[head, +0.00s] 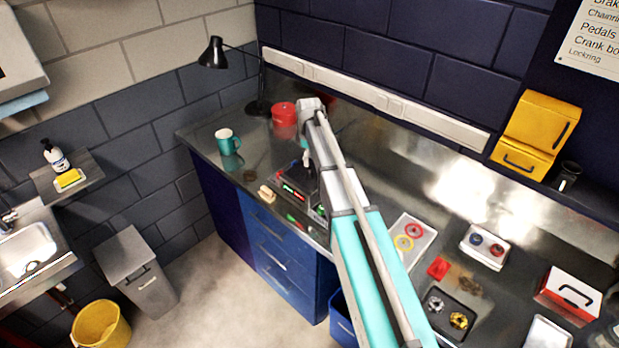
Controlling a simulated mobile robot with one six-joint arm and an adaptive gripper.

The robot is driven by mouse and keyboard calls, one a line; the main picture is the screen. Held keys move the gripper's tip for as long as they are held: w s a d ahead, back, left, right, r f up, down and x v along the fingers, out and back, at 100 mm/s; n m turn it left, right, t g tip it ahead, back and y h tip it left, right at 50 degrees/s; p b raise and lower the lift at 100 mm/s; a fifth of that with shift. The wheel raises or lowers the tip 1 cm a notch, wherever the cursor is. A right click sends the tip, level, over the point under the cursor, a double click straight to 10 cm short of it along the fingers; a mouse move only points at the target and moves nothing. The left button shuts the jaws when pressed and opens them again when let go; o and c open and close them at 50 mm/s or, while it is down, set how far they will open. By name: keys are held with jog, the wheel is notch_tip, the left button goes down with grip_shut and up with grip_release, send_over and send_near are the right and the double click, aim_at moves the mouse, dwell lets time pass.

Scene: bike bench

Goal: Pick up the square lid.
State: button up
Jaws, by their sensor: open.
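I cannot pick out the square lid for certain. A small red square piece (438,268) lies on the metal bench right of my arm; the view is too coarse to tell whether it is a lid. The gripper is open, small in this view and partly hidden by the arm. I see nothing held in it.
Trays with rings (409,240) and sprockets (449,313), a white tray (485,246) and a red-white box (570,294) lie to the right.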

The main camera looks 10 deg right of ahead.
aim_at(309, 168)
jog(key=shift+f, duration=0.2)
dwell(0.3)
notch_tip(309, 168, down, 5)
jog(key=b, duration=0.5)
jog(key=shift+w+a, duration=0.1)
jog(key=shift+r, duration=0.1)
dwell(0.5)
grip_shut()
